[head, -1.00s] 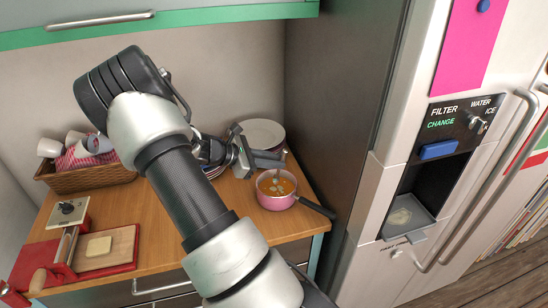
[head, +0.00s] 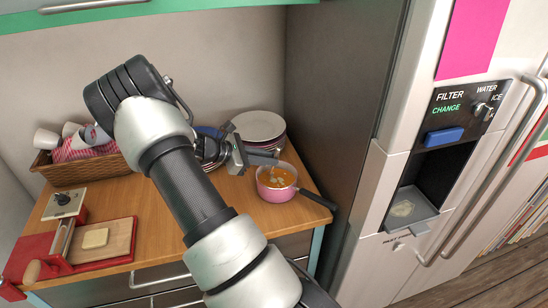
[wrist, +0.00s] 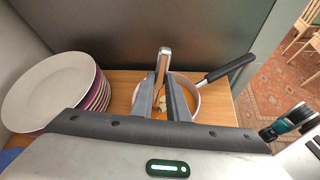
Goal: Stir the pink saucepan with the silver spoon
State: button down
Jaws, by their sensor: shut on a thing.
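The pink saucepan (head: 277,194) stands on the wooden counter near its right end, its black handle pointing right and forward. It holds orange soup with pale lumps. My gripper (head: 276,156) is over the pan's back rim. In the wrist view, my gripper (wrist: 164,98) is shut on the silver spoon (wrist: 164,58), whose handle rises between the fingers. The spoon's lower end is hidden by the fingers, with the soup just below. The pan's rim (wrist: 197,108) and black handle also show there.
A stack of plates (head: 262,128) stands behind the pan, left of my gripper in the wrist view. A wicker basket (head: 84,172) with cups is at the left. A cutting board (head: 103,240) lies front left. The refrigerator (head: 345,110) walls the right side.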

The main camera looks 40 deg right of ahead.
jog(key=shift+s+d, duration=0.1)
jog(key=shift+s, duration=1.35)
dwell(0.5)
